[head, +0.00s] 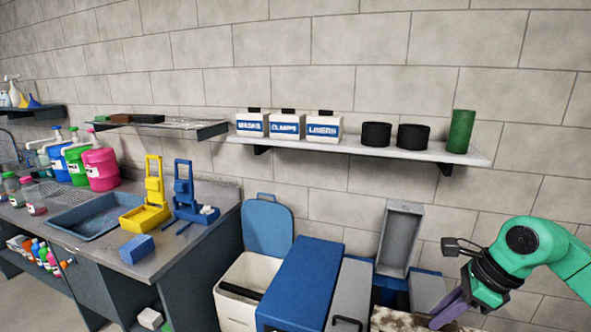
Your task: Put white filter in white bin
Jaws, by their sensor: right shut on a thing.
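The white bin (232,305) stands on the floor below the wall, left of a blue bin. Its blue lid (268,226) is tipped up and its top is open, with a dark strip inside. My right gripper (446,312), with purple fingers, is at the lower right, well to the right of the white bin. It is shut at the edge of a flat off-white piece with brown mottling (400,321), which looks like the white filter. The bottom of the picture cuts this piece off. My left gripper is not in view.
A blue bin with its lid closed (305,280) and a grey bin (352,295) stand between the white bin and my right gripper. Another grey lid (399,238) stands raised. A shelf (400,150) with boxes and pots runs above. The counter with a sink (85,222) is at left.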

